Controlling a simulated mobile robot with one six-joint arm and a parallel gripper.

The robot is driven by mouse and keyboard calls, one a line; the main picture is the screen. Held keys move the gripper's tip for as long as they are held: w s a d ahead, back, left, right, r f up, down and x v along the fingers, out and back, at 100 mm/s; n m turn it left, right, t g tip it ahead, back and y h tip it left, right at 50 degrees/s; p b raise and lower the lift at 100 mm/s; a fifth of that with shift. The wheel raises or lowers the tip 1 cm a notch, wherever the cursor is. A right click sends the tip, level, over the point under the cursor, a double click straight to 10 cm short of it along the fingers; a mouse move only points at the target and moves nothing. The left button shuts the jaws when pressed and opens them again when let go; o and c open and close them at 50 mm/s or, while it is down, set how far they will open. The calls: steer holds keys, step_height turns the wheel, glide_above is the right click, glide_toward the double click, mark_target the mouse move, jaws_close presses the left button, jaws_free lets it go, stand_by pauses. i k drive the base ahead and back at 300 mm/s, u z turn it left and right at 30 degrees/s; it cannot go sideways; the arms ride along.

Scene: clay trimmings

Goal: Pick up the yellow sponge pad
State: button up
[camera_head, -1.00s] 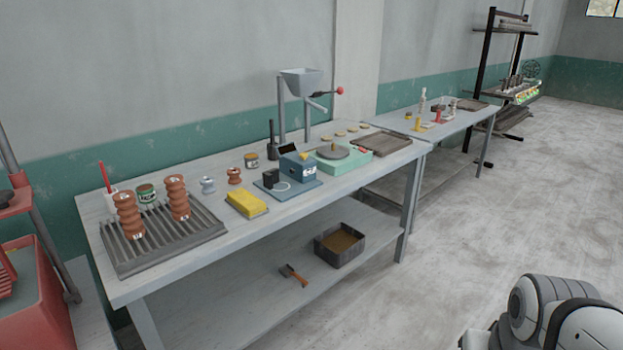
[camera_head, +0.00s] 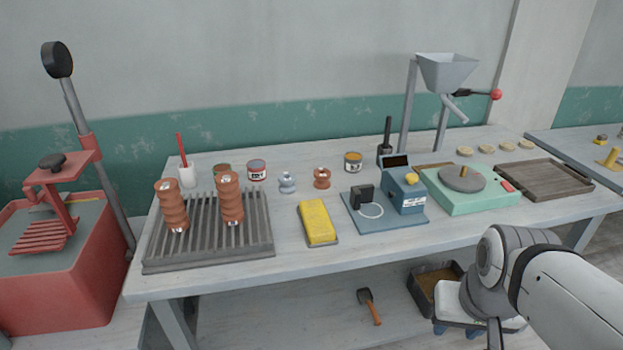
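The yellow sponge pad (camera_head: 318,221) lies flat on the workbench near its front edge, on a thin grey-brown base. It sits between the slatted grey rack and the blue device. Nothing covers it. My arm shows at the bottom right, in front of the bench and well apart from the pad. Its fingers cannot be made out in the picture.
The slatted rack (camera_head: 257,245) with two ribbed brown insulators (camera_head: 172,207) stands left of the pad. The blue device (camera_head: 405,192) is right of it. Small insulators and cans stand behind. A red press (camera_head: 60,270) stands far left. A trowel (camera_head: 369,306) and bin (camera_head: 424,290) are on the lower shelf.

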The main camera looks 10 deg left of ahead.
mark_target(319, 228)
steer(key=u, duration=0.45)
steer(key=i, duration=0.75)
steer(key=u, duration=0.25)
steer(key=k, duration=0.9)
steer(key=u, duration=0.2)
steer(key=i, duration=0.9)
steer(key=z, duration=0.1)
